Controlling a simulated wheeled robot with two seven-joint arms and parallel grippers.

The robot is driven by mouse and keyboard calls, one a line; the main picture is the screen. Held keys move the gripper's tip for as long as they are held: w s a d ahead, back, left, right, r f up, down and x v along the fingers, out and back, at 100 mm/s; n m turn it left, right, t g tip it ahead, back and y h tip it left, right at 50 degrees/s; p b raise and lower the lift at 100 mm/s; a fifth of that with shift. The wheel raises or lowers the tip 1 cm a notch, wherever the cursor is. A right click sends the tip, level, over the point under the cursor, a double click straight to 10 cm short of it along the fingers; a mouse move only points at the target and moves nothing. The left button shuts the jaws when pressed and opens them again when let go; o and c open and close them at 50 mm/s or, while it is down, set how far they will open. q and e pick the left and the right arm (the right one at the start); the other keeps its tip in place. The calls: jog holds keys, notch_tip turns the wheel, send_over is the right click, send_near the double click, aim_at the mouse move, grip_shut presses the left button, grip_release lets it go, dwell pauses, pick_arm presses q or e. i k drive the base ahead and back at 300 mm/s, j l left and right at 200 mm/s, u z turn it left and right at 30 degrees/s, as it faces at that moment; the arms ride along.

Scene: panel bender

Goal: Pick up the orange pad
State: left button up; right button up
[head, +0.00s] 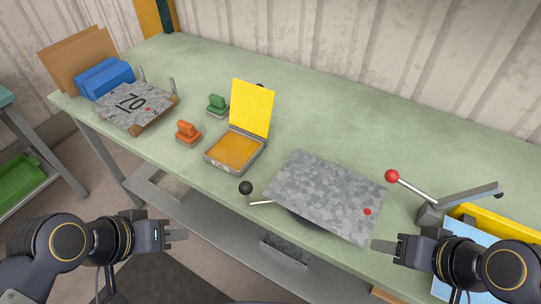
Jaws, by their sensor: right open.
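An open stamp-pad case with an orange pad (235,150) lies on the green table, its yellow lid (252,107) standing up at the back. A small orange block with a raised grip (187,134) stands to its left near the table's front edge. A similar green block (217,106) stands behind it. My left gripper (178,232) is in front of the table, below and left of the orange pad, with nothing seen in it; its finger gap is unclear. My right gripper (384,246) is open at the lower right, by the front corner of the grey sheet, well away from the pad.
A mottled grey sheet (325,192) with a red dot lies right of the pad; a black-knobbed lever (247,188) and a red-knobbed lever (393,177) flank it. A plate marked 70 (130,103) and a blue block (103,78) stand at left. The back middle of the table is clear.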

aim_at(187, 135)
jog(key=i+j+z, duration=0.25)
jog(key=j, duration=0.4)
jog(key=j+z, duration=0.3)
jog(key=j, duration=0.35)
jog(key=i+j+z, duration=0.1)
jog(key=j+z, duration=0.15)
jog(key=j, duration=0.45)
